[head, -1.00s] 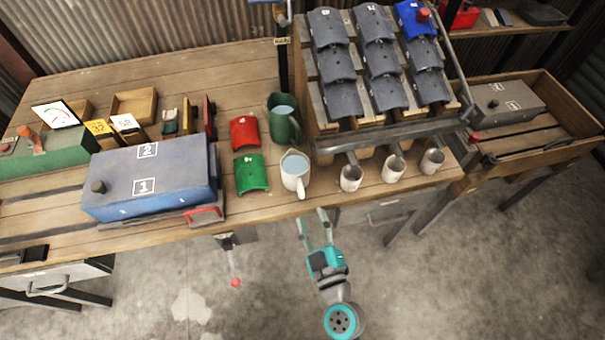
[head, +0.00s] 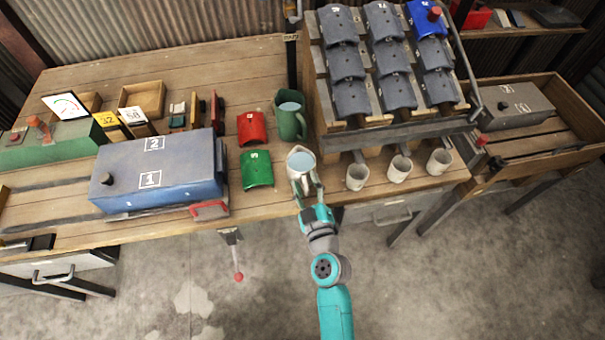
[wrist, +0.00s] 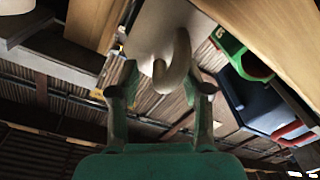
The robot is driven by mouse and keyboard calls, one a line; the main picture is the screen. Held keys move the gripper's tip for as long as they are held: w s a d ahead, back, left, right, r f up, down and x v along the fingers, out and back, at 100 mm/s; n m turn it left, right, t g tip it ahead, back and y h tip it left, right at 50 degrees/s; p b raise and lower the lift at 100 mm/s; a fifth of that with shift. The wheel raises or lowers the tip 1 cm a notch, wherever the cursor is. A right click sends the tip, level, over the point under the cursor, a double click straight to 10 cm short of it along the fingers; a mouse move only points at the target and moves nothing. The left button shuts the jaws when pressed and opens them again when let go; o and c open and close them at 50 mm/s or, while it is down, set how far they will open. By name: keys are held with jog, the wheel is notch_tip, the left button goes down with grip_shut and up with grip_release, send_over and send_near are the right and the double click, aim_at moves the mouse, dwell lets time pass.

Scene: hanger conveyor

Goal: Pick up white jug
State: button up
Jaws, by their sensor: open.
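The white jug (head: 301,162) stands upright on the wooden bench, with pale blue showing inside its top. My gripper (head: 307,190) is at the jug's near side, by the bench's front edge. In the wrist view the two fingers of my gripper (wrist: 160,92) are spread apart. The handle of the white jug (wrist: 172,68) lies between or just beyond the fingertips. I cannot tell whether the fingers touch it. The lower part of the jug is partly hidden by my gripper in the head view.
A green jug (head: 291,122) stands right behind. A green curved piece (head: 256,168) and a red one (head: 251,128) lie left. Several white cups (head: 357,177) stand right, below the sloped rack (head: 400,128). A blue box (head: 165,175) sits further left.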

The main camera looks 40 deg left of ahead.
jog(key=shift+w+a, duration=0.1)
grip_shut()
dwell(0.6)
